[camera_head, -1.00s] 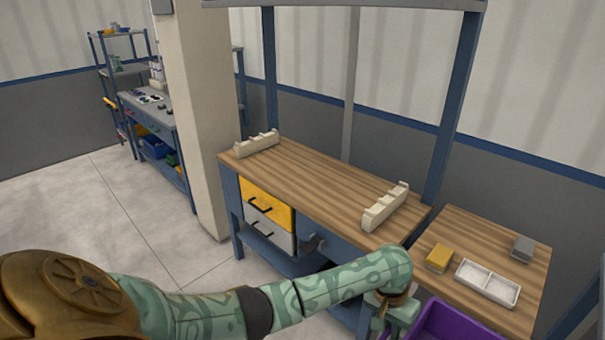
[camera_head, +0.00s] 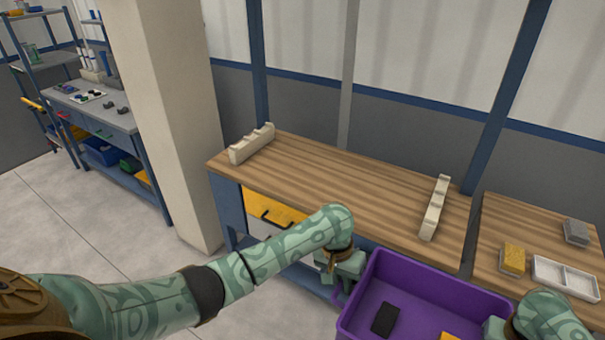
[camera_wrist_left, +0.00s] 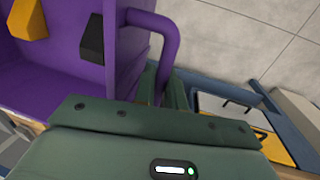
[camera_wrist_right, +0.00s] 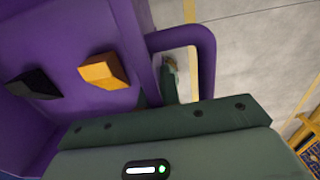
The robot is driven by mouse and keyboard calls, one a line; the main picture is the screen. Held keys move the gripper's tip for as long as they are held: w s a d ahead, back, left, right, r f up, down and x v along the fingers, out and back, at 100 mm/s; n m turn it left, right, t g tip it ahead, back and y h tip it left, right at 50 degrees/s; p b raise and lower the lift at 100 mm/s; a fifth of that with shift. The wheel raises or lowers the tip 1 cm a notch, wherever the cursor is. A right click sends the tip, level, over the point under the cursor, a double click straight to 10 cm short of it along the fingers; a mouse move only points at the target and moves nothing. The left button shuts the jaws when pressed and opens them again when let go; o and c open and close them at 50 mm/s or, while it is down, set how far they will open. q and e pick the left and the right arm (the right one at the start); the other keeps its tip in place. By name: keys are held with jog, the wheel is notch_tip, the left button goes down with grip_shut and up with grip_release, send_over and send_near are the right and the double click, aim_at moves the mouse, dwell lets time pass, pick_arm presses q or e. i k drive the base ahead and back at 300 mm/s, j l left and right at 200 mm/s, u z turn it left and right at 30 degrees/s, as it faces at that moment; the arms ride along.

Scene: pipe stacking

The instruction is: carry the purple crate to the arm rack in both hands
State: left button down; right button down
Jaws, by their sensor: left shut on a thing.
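The purple crate (camera_head: 430,273) is in front of the wooden workbench, at the lower right of the head view. A black block (camera_head: 385,319) and a yellow block (camera_wrist_right: 102,71) lie inside it. My left gripper (camera_head: 345,278) is shut on the handle at the crate's left end; the handle (camera_wrist_left: 165,40) shows in the left wrist view. My right gripper (camera_head: 497,327) is at the opposite end, and the handle there (camera_wrist_right: 205,55) runs into its jaws in the right wrist view. Its fingertips are mostly hidden. Two cream notched rails (camera_head: 252,143) (camera_head: 434,208) stand on the workbench.
The wooden workbench (camera_head: 340,185) is bare between the rails. A side table (camera_head: 497,220) at right holds a yellow sponge-like block (camera_head: 512,259), a white tray (camera_head: 566,278) and a grey block (camera_head: 577,231). A pillar (camera_head: 165,120) stands left of the bench, with open floor before it.

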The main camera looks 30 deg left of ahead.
aim_at(328, 183)
jog(key=j, duration=2)
jog(key=i+j, duration=0.15)
jog(key=i, duration=0.6)
jog(key=i+j, duration=0.1)
jog(key=i, duration=0.6)
